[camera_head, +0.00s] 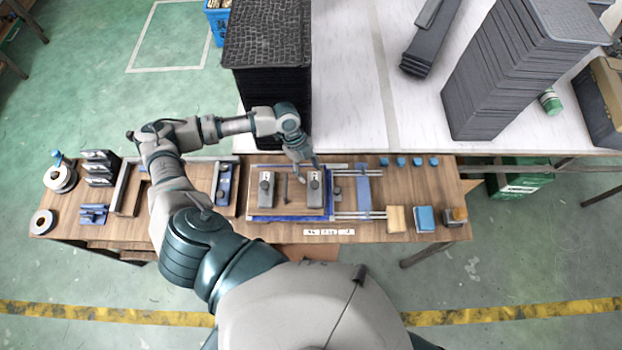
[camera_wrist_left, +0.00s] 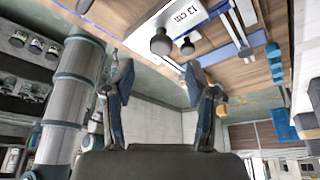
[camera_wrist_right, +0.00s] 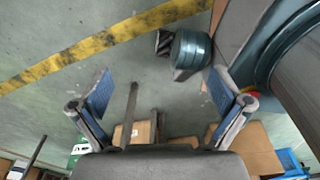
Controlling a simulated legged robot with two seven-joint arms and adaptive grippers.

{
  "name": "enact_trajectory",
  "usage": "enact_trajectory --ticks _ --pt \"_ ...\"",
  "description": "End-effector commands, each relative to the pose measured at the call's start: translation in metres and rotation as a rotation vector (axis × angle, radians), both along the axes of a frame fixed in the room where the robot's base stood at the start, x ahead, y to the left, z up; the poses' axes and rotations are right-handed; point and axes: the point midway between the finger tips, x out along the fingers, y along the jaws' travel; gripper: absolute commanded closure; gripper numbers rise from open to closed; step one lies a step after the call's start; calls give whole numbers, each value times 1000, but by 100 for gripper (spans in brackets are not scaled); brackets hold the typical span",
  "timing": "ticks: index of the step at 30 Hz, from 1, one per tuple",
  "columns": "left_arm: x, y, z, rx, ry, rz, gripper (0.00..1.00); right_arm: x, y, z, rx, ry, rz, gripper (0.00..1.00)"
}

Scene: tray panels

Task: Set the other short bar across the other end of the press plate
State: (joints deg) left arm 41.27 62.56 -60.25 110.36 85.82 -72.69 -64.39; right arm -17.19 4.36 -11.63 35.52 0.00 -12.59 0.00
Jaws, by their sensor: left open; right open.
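The press plate (camera_head: 300,203) is a wooden board in a blue-edged frame on the bench. One short grey bar (camera_head: 267,192) with a dark knob lies across its left end. The other short grey bar (camera_head: 314,190), also knobbed, lies across its right end. A thin dark piece (camera_head: 286,188) lies between them. My left gripper (camera_head: 303,165) is open and empty, just behind the right bar. In the left wrist view a label reading 13 cm (camera_wrist_left: 183,14) shows beyond the open left fingers (camera_wrist_left: 160,85). My right gripper (camera_wrist_right: 160,92) is open and empty, away from the bench top.
Metal rails with a blue slide (camera_head: 363,195) lie right of the plate. Blue caps (camera_head: 402,161) and small blocks (camera_head: 425,218) are further right. Rolls (camera_head: 60,180) and dark racks (camera_head: 98,168) stand at the left. A tall dark stack (camera_head: 266,60) stands behind the plate.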

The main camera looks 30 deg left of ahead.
Motion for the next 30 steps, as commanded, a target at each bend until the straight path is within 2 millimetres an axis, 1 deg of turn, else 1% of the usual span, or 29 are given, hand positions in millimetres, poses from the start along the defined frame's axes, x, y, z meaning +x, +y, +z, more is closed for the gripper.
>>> enact_trajectory --ticks 1,3,6,9,15,23,30 --pt "2 6 10 1 -4 2 44 0 -3 -2 -4 0 0 0" --pt "3 11 22 -2 -4 0 44 0 -7 -3 -8 -1 0 0" --pt "4 17 35 -1 -2 1 44 0 -11 -4 -12 -1 0 0" --pt "5 20 43 -2 -1 -1 44 1 -13 -4 -15 0 0 0" --pt "5 21 47 -3 0 -1 44 1 -10 -4 -12 -1 -1 0" --pt "5 20 47 -1 0 -1 44 0 5 -4 6 0 -5 0" --pt "5 20 47 -1 0 -1 44 2 1 -4 2 -2 -2 0"
